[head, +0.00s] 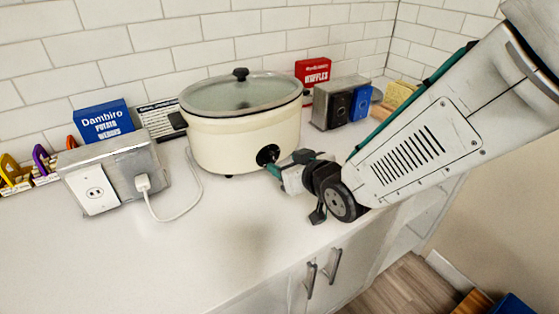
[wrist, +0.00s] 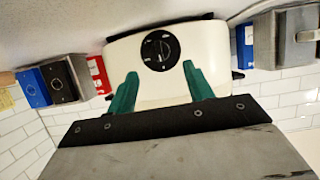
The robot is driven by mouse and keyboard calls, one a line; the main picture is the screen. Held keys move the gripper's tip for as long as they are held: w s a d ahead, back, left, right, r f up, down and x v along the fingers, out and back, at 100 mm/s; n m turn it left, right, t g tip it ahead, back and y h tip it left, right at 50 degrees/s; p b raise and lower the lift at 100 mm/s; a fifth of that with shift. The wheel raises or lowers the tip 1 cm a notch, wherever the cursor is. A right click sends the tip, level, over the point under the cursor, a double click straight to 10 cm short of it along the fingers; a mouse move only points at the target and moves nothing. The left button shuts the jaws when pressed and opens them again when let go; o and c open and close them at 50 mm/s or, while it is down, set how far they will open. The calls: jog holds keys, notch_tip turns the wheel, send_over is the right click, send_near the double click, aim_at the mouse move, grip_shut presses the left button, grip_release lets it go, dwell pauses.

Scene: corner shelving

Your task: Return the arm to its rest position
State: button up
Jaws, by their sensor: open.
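My arm (head: 425,150) reaches in from the right in the head view, low over the counter. My gripper (head: 275,168) is at the front of a cream slow cooker (head: 225,140), by its black dial. In the wrist view my gripper (wrist: 160,92) shows two green fingers spread apart with nothing between them. The slow cooker's dial (wrist: 160,50) faces the fingers, just beyond their tips. I cannot tell whether a fingertip touches the cooker. The cooker stands upright with its glass lid on.
A grey outlet box (head: 110,175) with a plugged-in white cord stands left of the cooker. A blue box (head: 100,120) is behind it. A red box (head: 313,72) and a metal box with black and blue fronts (head: 340,103) stand right. The front left counter (head: 150,260) is clear.

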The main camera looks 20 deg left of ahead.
jog(key=shift+s+d+r, duration=0.25)
jog(key=shift+s+d, duration=0.15)
jog(key=shift+d, duration=0.1)
jog(key=shift+w+d+r, duration=0.1)
jog(key=shift+w+d, duration=0.05)
jog(key=shift+d, duration=0.1)
jog(key=s+d+r+m+g+h, duration=0.1)
jog(key=d+r+m+h, duration=0.25)
jog(key=d, duration=0.95)
jog(key=s+d+r+m+g+h, duration=0.1)
jog(key=d+r+m+h, duration=0.3)
jog(key=d, duration=1)
jog(key=s+d+r+m+g+h, duration=0.1)
jog(key=s+d+g, duration=0.1)
jog(key=s+d, duration=0.4)
jog(key=s+d+m+g+h, duration=0.1)
jog(key=s+d+g, duration=0.2)
jog(key=s, duration=1)
jog(key=d, duration=0.3)
jog(key=shift+s+d+r+g+h, duration=0.3)
jog(key=shift+d+r+h, duration=0.05)
jog(key=shift+d+r, duration=0.05)
jog(key=shift+m, duration=0.25)
